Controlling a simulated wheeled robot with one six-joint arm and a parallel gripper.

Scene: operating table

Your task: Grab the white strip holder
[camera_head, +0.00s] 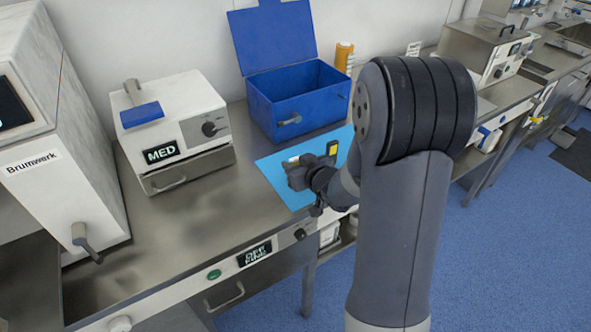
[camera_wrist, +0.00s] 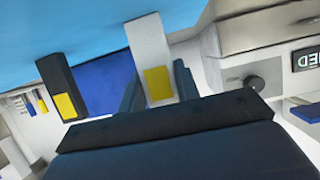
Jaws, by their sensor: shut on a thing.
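The white strip holder (camera_wrist: 147,45) is a narrow white block with a yellow patch, in the middle of the wrist view. My gripper (camera_wrist: 158,88) is shut on it, with one dark finger on each side. Its far end is against the blue mat (camera_wrist: 70,20) in that picture; I cannot tell whether it touches the mat. A black strip holder (camera_wrist: 55,80) with a yellow patch stands beside it to the left, outside the fingers. In the head view, my gripper (camera_head: 305,168) is over the blue mat (camera_head: 275,172) and largely hides the held holder.
An open blue box (camera_head: 300,105) stands behind the mat. The white MED device (camera_head: 185,115) is to the left, with the Brunnwerk machine (camera_head: 60,150) beyond it. An orange bottle (camera_head: 344,56) is behind the box. The steel tabletop (camera_head: 215,210) is bare left of the mat.

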